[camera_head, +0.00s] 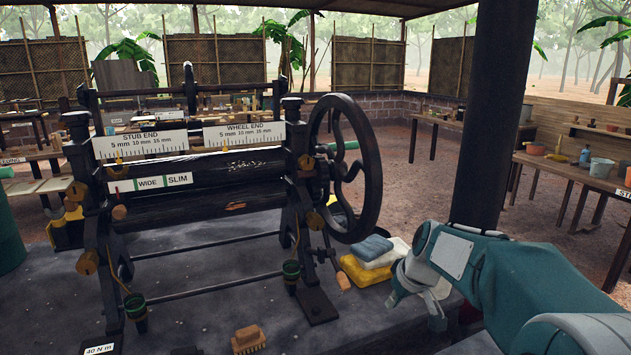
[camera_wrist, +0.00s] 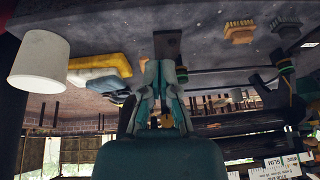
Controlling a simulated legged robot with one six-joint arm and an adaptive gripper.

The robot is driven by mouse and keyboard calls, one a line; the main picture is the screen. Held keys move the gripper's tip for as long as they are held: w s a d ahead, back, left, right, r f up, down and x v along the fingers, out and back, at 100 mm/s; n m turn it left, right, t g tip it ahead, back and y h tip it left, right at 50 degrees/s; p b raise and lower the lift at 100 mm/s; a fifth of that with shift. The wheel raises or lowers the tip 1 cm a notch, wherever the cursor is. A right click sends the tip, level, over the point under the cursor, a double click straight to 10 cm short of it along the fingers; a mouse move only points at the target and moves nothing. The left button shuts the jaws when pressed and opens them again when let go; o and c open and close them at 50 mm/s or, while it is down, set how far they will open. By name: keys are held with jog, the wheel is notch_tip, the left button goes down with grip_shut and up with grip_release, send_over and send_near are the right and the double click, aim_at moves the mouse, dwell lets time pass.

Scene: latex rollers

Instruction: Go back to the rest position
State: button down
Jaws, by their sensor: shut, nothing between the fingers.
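My gripper (camera_head: 403,287) is at the right side of the dark bench in the head view, just right of the folded cloths. It is shut and empty. In the wrist view my gripper (camera_wrist: 160,68) shows in the middle with its fingers together, and the picture there is upside down. The latex roller machine (camera_head: 200,180) stands on the bench to the left, with its large black handwheel (camera_head: 372,170) nearest my arm. My gripper is apart from the wheel.
Blue, white and yellow cloths (camera_head: 374,248) lie beside the machine. A brush (camera_head: 248,340) lies at the bench's front. A dark post (camera_head: 490,110) rises behind my arm. A white cup (camera_wrist: 40,62) shows in the wrist view. A side table (camera_head: 600,180) stands at the right.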

jog(key=s+r+m+t+h, duration=0.1)
jog(key=s+r+m+h, duration=0.1)
jog(key=s, duration=2.5)
jog(key=r+m, duration=0.1)
jog(key=m, duration=0.1)
jog(key=shift+s+a+m+t+h, duration=0.3)
jog(key=shift+s, duration=0.05)
